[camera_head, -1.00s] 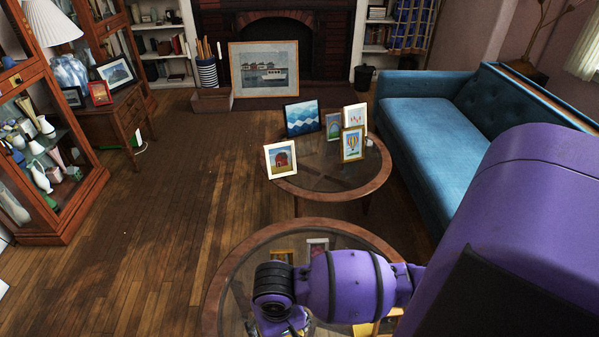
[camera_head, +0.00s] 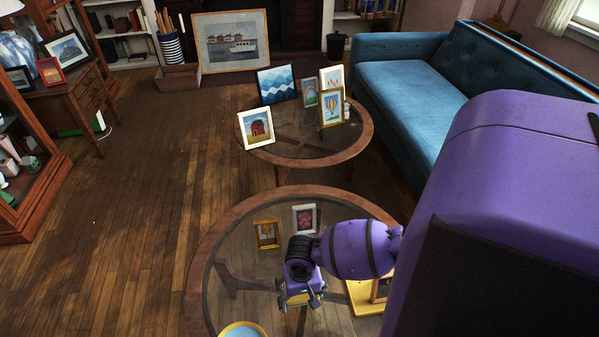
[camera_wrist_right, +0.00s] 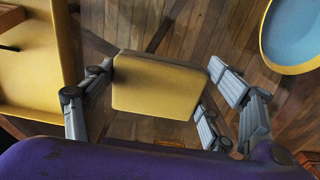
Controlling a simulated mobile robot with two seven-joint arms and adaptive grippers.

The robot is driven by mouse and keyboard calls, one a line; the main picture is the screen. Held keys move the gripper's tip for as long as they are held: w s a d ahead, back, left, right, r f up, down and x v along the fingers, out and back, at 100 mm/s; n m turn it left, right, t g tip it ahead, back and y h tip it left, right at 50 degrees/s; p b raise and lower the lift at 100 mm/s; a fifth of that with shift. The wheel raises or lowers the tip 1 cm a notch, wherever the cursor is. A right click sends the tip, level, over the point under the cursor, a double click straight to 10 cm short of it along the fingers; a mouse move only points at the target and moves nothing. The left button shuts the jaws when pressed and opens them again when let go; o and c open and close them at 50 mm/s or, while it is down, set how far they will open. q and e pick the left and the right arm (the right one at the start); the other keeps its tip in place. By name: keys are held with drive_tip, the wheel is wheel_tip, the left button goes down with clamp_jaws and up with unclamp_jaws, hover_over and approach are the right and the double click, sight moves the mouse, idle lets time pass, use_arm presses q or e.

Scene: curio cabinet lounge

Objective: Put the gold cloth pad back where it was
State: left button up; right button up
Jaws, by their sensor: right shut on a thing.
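The gold cloth pad (camera_wrist_right: 158,86) is a flat yellow, rounded square in the right wrist view. My right gripper (camera_head: 300,299) is shut on it, with grey fingers at its left and right sides. The gripper is over the near round glass table (camera_head: 212,215). My left gripper is not in view.
A yellow tray (camera_head: 360,304) holding a framed item lies right of the gripper. A yellow-rimmed blue round dish (camera_head: 243,330) lies at the front left. The far table (camera_head: 340,159) carries several picture frames.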

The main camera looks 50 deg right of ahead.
drive_tip(key=f, duration=0.1)
drive_tip(key=w+d+f, duration=0.1)
drive_tip(key=f, duration=0.1)
drive_tip(key=shift+w+d+b, duration=0.25)
drive_tip(key=shift+b, duration=0.15)
drive_tip(key=shift+w+d+f, duration=0.3)
drive_tip(key=shift+w+f, duration=0.05)
drive_tip(key=shift+f, duration=0.05)
drive_tip(key=shift+w+d+f+b, duration=0.1)
drive_tip(key=shift+f+b, duration=0.55)
drive_tip(key=shift+f, duration=0.95)
drive_tip(key=shift+f, duration=0.25)
drive_tip(key=o, duration=1.7)
drive_tip(key=shift+r, duration=0.1)
